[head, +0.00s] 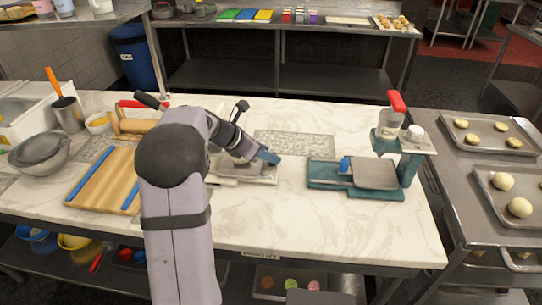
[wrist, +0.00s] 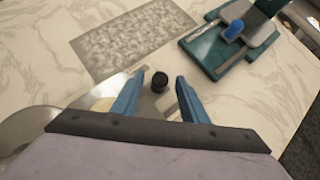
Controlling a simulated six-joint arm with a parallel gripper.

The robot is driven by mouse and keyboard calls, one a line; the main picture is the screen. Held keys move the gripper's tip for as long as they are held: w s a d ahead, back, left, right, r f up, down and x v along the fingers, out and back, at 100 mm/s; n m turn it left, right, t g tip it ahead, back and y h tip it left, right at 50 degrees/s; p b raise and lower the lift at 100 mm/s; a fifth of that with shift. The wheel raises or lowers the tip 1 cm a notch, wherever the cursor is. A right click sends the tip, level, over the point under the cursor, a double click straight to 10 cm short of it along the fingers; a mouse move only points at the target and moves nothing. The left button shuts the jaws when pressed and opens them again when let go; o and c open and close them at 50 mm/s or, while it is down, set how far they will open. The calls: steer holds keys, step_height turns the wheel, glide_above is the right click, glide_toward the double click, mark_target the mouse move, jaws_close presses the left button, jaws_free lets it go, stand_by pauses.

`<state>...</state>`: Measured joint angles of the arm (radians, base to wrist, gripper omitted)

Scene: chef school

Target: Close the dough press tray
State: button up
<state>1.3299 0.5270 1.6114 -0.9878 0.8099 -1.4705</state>
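The dough press (head: 412,152) stands at the right end of the marble table, a teal frame with a red-topped lever. In the wrist view the blue knob (wrist: 233,30) shows at upper right, with part of the teal base (wrist: 205,55). My gripper (wrist: 161,77) is open and empty, left of the press and apart from it. A black knob (wrist: 160,84) shows between its fingers; I cannot tell its distance.
A metal plate-like item (head: 262,176) lies under my gripper. A speckled mat (head: 293,145) lies behind, between gripper and press. A wooden board with blue strips (head: 106,178) and metal bowls (head: 40,150) are at left. Marble in front of the press is clear. Dough trays (head: 490,135) stand at right.

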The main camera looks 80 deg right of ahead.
steer(key=shift+v, duration=2.3)
